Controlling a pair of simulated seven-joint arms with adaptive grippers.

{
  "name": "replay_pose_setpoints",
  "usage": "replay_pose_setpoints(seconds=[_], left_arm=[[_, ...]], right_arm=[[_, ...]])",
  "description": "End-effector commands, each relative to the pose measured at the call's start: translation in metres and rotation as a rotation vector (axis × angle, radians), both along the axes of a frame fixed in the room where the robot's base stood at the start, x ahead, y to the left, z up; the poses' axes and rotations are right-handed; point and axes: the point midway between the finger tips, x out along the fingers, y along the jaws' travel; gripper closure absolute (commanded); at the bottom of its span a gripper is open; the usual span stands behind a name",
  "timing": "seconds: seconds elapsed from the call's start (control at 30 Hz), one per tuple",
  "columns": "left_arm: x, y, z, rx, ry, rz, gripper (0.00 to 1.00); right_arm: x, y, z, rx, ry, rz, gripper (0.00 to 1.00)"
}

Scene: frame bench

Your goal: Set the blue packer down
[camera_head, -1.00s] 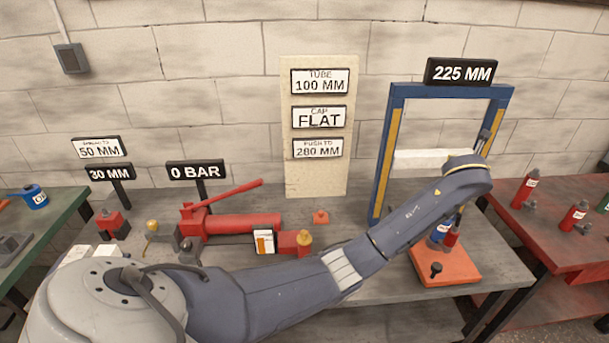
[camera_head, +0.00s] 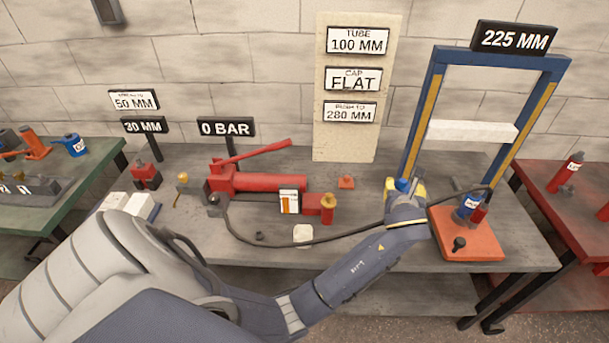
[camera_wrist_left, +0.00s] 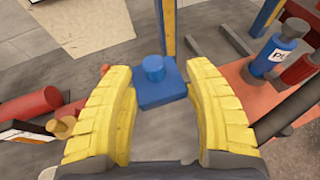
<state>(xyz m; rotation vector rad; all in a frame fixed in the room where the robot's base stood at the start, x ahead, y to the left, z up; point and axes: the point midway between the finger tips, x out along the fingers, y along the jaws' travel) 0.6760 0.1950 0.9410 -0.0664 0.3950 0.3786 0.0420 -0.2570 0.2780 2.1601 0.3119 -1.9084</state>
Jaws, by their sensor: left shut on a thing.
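The blue packer (camera_wrist_left: 152,90) is a small blue block with a round knob on top. It sits between the yellow fingers of my left gripper (camera_wrist_left: 158,100), which is shut on it. In the head view a bit of the blue packer (camera_head: 402,185) shows between the fingertips of my left gripper (camera_head: 405,189). They are at the foot of the press frame's left post, left of the orange plate (camera_head: 450,243). I cannot tell whether the packer touches the bench. My right gripper is not in view.
The blue press frame (camera_head: 422,108) stands at the right, with a white crossbar (camera_head: 470,131). A blue cylinder (camera_head: 468,207) and a red one stand on the orange plate. A red pump (camera_head: 265,182) and a dark hose lie to the left. Bench (camera_head: 365,205) shows bare left of the gripper.

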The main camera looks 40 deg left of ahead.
Motion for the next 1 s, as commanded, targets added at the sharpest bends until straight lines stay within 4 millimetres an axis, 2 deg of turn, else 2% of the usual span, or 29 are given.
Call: replay_pose_setpoints(seconds=[0.13,0.27,0.37,0.8,1.0], left_arm=[[-0.001,0.004,0.011,0.0,0.0,0.018,0.82],[-0.001,0.006,0.004,0.003,0.005,0.027,0.82],[-0.001,0.006,-0.012,0.006,0.008,0.026,0.82],[-0.001,0.006,-0.109,0.006,0.007,0.025,0.83],[-0.001,0.006,-0.139,0.005,0.006,0.026,0.83]], right_arm=[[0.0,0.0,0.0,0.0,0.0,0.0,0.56],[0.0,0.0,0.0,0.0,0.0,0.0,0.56],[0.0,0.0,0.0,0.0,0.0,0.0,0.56],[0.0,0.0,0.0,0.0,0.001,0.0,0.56],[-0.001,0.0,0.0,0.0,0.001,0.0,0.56]])
